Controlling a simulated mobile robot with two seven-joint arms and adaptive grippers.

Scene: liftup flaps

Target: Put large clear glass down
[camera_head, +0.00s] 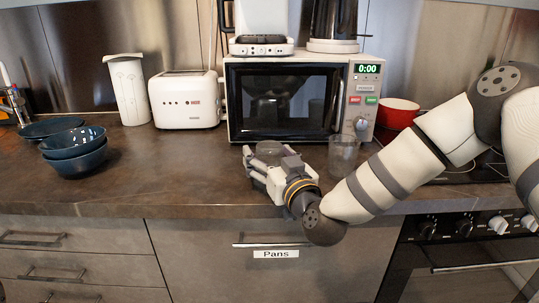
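A clear glass (269,148) shows its round rim at my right gripper (262,166), in front of the microwave; its lower part is hidden by the gripper. The gripper is low over the counter, reaching left from its wrist, with its fingers around or beside this glass. I cannot tell whether they press on it or whether its base touches the counter. A second clear glass (344,152) stands upright on the counter, right of the gripper and just behind my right forearm. My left gripper is not in view.
The counter (190,180) is clear left of the gripper, up to the stacked blue bowls (76,152). The microwave (290,98), toaster (187,100) and white container (128,88) line the back. A red bowl (397,112) stands right. The counter's front edge is close.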

